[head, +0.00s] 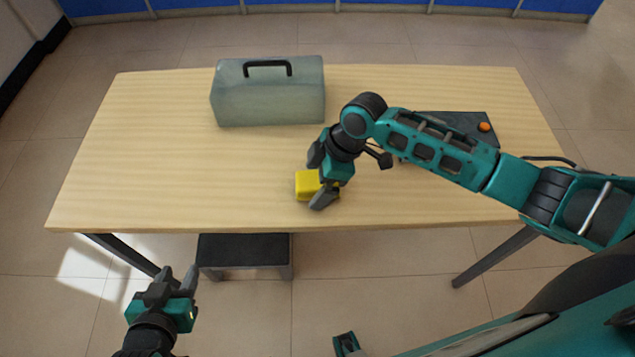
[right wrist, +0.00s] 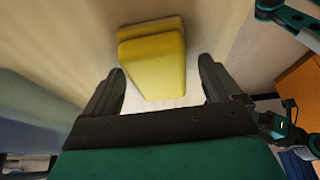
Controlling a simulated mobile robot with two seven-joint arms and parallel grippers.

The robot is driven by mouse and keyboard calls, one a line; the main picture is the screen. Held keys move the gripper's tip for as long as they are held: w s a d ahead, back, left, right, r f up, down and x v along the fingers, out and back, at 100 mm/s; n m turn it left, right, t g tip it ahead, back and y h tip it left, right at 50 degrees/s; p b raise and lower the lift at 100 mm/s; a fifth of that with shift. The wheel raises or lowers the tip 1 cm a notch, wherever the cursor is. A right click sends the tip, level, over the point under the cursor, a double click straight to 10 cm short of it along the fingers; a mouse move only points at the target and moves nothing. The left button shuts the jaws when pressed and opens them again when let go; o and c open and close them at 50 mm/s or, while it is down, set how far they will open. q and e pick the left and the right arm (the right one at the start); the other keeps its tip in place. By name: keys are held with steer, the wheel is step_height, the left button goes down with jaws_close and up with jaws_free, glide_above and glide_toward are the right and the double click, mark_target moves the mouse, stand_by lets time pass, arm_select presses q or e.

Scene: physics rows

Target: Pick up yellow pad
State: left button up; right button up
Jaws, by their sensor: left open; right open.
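The yellow pad (head: 307,184) lies on the wooden table near its front edge. My right gripper (head: 318,180) is at the pad, open, with its fingers on either side of it in the head view; part of the pad is hidden behind the gripper. In the right wrist view the yellow pad (right wrist: 152,60) shows between and beyond the two open fingers (right wrist: 165,85), with gaps at both sides. My left gripper (head: 178,282) is open and empty, low in front of the table at the left.
A grey toolbox (head: 270,98) with a black handle stands at the back of the table (head: 150,150). A dark flat board (head: 465,125) with an orange knob lies at the right, partly behind my right arm. A black-topped step (head: 245,250) stands below the front edge. The table's left side is clear.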

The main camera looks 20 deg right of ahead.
steer(key=c, duration=1.1)
steer(key=shift+r, duration=0.1)
steer(key=shift+c, duration=0.2)
step_height(320, 180, up, 20)
steer(key=p, duration=0.3)
